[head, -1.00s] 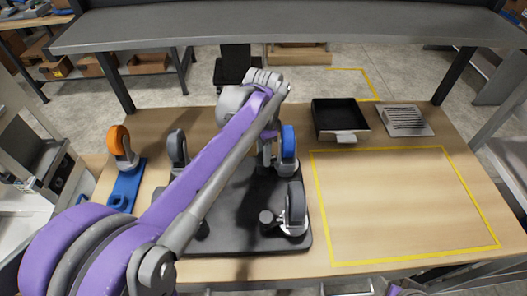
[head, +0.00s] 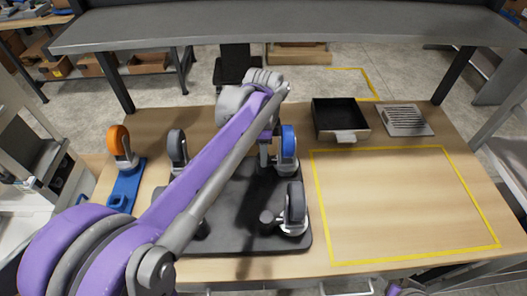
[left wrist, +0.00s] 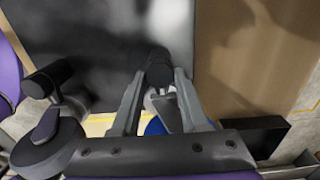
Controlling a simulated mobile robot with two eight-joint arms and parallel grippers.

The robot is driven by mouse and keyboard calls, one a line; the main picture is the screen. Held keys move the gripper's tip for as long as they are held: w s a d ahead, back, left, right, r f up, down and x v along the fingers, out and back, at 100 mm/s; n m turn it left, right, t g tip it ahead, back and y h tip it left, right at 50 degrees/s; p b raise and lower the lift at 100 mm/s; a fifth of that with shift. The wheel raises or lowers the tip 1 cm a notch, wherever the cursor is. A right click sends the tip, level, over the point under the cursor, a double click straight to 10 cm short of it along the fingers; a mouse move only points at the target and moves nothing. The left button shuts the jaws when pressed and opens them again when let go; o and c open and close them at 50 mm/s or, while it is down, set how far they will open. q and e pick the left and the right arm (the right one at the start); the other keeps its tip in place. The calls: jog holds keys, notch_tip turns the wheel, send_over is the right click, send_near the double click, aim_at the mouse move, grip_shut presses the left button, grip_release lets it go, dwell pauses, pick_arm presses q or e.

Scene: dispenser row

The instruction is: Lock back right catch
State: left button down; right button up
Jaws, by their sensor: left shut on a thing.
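The dark caster plate (head: 245,235) lies on the wooden table with casters standing on it. The back right caster (head: 289,143) has a blue wheel. My left gripper (head: 266,157) reaches down just left of that wheel, partly hidden behind my own arm. In the left wrist view my left gripper (left wrist: 160,78) is shut on a black knob-like catch (left wrist: 159,67), with metal and a bit of blue wheel (left wrist: 155,126) below it. Whether the catch is locked cannot be seen. My right gripper is not in view.
The front right caster (head: 295,205) has a grey wheel and a black knob (head: 267,217). A grey-wheeled caster (head: 177,150) stands at back left. An orange-wheeled caster (head: 121,143) stands on a blue base. A black bin (head: 338,116) and grey vented box (head: 405,121) stand behind the empty yellow outline.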

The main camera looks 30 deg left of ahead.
pick_arm(q)
jog(key=c, duration=0.7)
grip_release()
notch_tip(320, 180, up, 11)
jog(key=shift+f+p, duration=0.1)
jog(key=shift+p, duration=0.25)
